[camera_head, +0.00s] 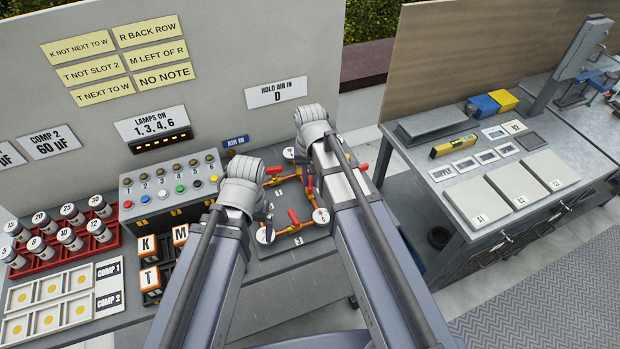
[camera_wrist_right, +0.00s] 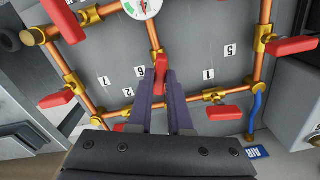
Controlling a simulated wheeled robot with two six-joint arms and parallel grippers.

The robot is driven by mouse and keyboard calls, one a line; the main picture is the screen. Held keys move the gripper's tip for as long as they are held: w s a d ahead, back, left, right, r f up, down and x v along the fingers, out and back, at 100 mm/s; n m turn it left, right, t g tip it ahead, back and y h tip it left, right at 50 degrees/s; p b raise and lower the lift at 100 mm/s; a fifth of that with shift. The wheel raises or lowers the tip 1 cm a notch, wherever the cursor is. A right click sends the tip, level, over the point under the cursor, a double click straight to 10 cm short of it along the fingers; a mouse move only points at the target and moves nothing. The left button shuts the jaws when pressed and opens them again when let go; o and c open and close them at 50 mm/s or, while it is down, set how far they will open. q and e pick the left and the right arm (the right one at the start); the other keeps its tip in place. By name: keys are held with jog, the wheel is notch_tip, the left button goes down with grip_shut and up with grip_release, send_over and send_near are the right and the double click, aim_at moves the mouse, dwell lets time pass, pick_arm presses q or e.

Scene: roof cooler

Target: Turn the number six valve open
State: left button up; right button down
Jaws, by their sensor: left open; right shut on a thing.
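The pipe panel (camera_head: 283,254) lies flat on the bench, with copper pipes, brass fittings, round gauges and red valve handles. In the right wrist view, the red handle (camera_wrist_right: 160,70) beside the number 6 label (camera_wrist_right: 140,72) sits between the fingertips of my right gripper (camera_wrist_right: 163,82), which is shut on it. This handle points roughly along its copper pipe (camera_wrist_right: 153,35). In the head view my right arm hides this handle and the right fingertips. My left gripper (camera_head: 267,208) is open over the panel's left side, partly hidden by its own wrist.
Other red handles are close by, including one by label 1 (camera_wrist_right: 223,113) and one by label 5 (camera_wrist_right: 291,46). A gauge (camera_wrist_right: 140,8) is near the held handle. A grey box with buttons (camera_head: 172,188) stands left of the panel.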

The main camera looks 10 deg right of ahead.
aim_at(310, 182)
jog(key=shift+n, duration=0.6)
jog(key=c, duration=0.8)
grip_release()
jog(key=shift+c, duration=0.2)
pick_arm(q)
jog(key=shift+r, duration=0.15)
pick_arm(e)
jog(key=shift+r, duration=0.15)
notch_tip(310, 182, up, 8)
jog(key=p, duration=0.8)
jog(key=shift+f, duration=0.2)
pick_arm(q)
notch_tip(310, 182, up, 8)
jog(key=shift+f, duration=0.25)
